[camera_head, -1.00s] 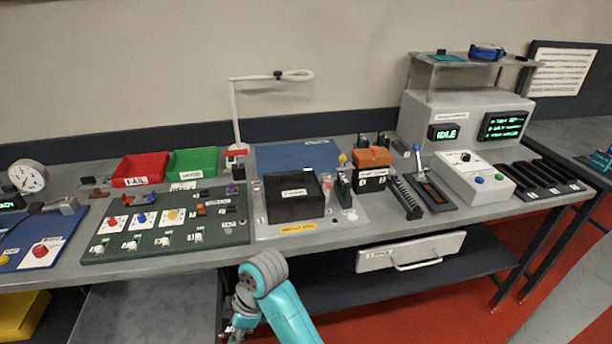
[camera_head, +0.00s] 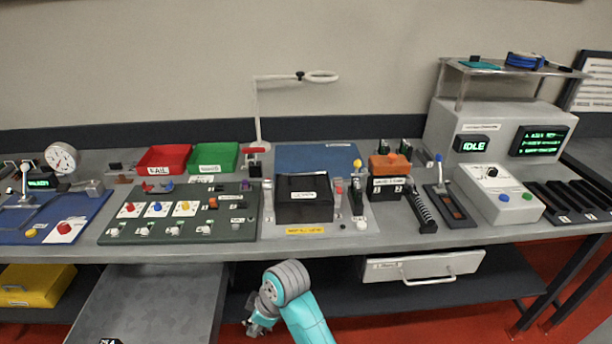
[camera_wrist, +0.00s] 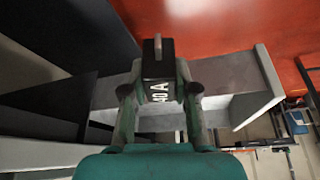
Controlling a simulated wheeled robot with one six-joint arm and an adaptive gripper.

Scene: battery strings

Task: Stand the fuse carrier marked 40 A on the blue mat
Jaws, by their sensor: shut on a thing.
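The fuse carrier (camera_wrist: 158,68), a black block with a light tab on top and a white "40 A" label, is between the fingers of my gripper (camera_wrist: 160,95) in the wrist view. My gripper is shut on it. In the head view my gripper (camera_head: 256,328) hangs low in front of the bench, below its top, and the carrier cannot be made out there. The blue mat (camera_head: 318,156) lies flat at the back of the bench, behind the black box, and its visible part looks clear.
A black box (camera_head: 304,200) stands in front of the mat. An orange-topped block (camera_head: 388,176) stands to its right, a lamp stand (camera_head: 257,120) to its left. Red (camera_head: 164,159) and green (camera_head: 213,157) bins are further left. A drawer (camera_head: 423,266) is under the bench.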

